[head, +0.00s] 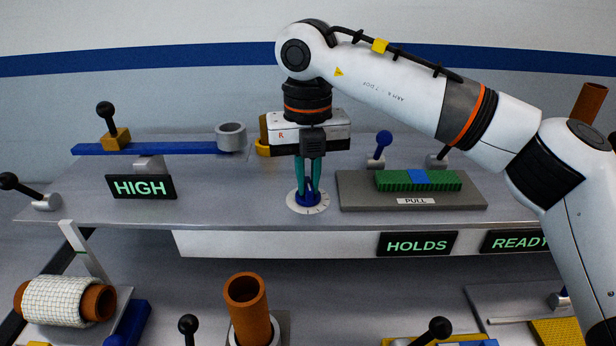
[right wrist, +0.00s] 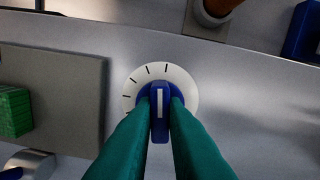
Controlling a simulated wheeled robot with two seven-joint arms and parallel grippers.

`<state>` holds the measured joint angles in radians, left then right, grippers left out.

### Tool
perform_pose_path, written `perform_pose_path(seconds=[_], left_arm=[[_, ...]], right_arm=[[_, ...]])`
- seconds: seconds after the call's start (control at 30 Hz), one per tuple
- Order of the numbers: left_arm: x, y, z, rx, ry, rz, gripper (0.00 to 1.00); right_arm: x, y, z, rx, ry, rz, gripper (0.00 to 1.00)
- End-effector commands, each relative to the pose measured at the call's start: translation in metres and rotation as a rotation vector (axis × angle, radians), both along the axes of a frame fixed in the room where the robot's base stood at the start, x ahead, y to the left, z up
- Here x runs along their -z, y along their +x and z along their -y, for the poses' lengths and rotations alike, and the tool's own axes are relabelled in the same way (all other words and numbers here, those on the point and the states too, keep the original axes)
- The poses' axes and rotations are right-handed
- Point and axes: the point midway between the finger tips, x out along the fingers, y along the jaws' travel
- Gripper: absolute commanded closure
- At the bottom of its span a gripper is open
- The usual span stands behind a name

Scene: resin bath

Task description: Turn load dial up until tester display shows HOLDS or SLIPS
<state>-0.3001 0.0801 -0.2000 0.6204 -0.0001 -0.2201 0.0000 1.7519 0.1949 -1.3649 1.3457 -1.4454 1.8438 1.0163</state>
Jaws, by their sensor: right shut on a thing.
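The load dial is a blue knob (head: 307,198) on a white round scale plate (head: 322,207) with dark tick marks, on the grey bench. In the right wrist view the knob (right wrist: 159,100) shows a white pointer line, between the green fingers. My right gripper (head: 309,190) points straight down and is shut on the blue knob. The tester display (head: 417,244) on the bench's front edge reads HOLDS in green. The tester base (head: 360,195), marked PULL, carries a green ribbed strip with a blue middle (head: 418,180). My left gripper is not in view.
A display (head: 141,187) reading HIGH stands at the left below a blue beam (head: 135,149). Another display (head: 515,241) reads READY. Brown tubes and black-knobbed levers stand in front. A blue-knobbed lever (head: 380,148) stands behind the strip.

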Motion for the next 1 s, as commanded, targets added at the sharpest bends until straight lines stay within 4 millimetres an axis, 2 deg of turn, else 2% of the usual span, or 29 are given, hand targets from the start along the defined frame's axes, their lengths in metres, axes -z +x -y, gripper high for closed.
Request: perform_pose_path(seconds=[0.33, 0.37, 0.47, 0.77, 0.87, 1.0], left_arm=[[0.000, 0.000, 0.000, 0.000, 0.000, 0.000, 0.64], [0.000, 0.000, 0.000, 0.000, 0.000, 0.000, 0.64], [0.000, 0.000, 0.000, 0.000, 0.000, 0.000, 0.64], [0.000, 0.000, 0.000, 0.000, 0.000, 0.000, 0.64], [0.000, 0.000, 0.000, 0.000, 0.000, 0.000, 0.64], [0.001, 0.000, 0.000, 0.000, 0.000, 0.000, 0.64]], right_arm=[[-0.003, 0.001, 0.000, 0.004, 0.003, 0.008, 1.00], [-0.003, 0.001, 0.000, 0.004, 0.003, 0.008, 0.83], [-0.003, 0.001, 0.000, 0.003, 0.003, 0.007, 0.67], [-0.002, 0.000, 0.000, 0.001, 0.001, 0.003, 0.66], [-0.009, 0.001, 0.000, 0.002, 0.002, 0.005, 0.66], [-0.033, 0.001, -0.001, 0.002, 0.002, 0.007, 0.66]])
